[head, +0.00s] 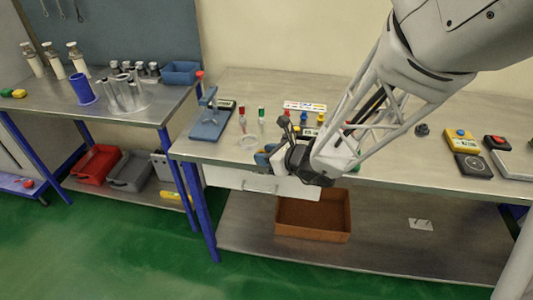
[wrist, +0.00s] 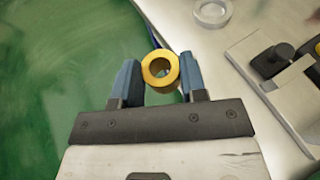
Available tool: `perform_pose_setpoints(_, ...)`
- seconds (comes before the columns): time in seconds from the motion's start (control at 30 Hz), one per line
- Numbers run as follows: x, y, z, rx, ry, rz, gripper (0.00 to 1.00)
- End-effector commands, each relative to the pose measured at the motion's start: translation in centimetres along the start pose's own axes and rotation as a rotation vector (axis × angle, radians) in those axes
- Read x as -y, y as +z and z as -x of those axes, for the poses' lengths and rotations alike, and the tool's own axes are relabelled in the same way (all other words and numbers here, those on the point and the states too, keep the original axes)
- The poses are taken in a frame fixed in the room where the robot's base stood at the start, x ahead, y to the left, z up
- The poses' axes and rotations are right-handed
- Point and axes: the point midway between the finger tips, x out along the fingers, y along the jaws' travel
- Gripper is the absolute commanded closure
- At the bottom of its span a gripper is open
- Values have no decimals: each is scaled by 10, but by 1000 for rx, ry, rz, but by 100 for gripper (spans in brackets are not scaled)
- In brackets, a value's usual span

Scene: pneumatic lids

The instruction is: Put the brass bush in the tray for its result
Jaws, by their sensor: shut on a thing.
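The brass bush (wrist: 149,75) is a yellow ring with an open bore, held between the two blue fingers of my gripper (wrist: 160,78) in the wrist view. The gripper is shut on it. In the head view my gripper (head: 268,156) is at the front edge of the right bench, above the drawer front, and the bush cannot be made out there. Which tray is meant for the result cannot be told: an orange-brown tray (head: 301,234) is on the shelf under the right bench, and red (head: 97,166) and grey (head: 128,172) trays are under the left bench.
A blue press-like device (head: 210,122) and a pale ring (head: 247,142) are left of my gripper. Small coloured parts stand behind it. A yellow box (head: 461,140) and a dark pad (head: 473,166) are at right. Green floor (head: 150,240) lies open in front.

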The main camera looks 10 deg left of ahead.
Motion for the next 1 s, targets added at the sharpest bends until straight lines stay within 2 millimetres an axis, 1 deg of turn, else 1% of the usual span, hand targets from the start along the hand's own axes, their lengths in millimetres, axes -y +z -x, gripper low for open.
perform_pose_setpoints(0.37,0,0,0,1,0,0,93)
perform_pose_setpoints(0.57,5,0,2,2,0,1,93)
perform_pose_setpoints(0.67,11,-1,4,5,0,3,93)
perform_pose_setpoints(0.77,22,-1,8,8,1,6,93)
perform_pose_setpoints(0.87,34,-2,14,13,4,10,93)
perform_pose_setpoints(1.0,54,-5,24,18,9,16,93)
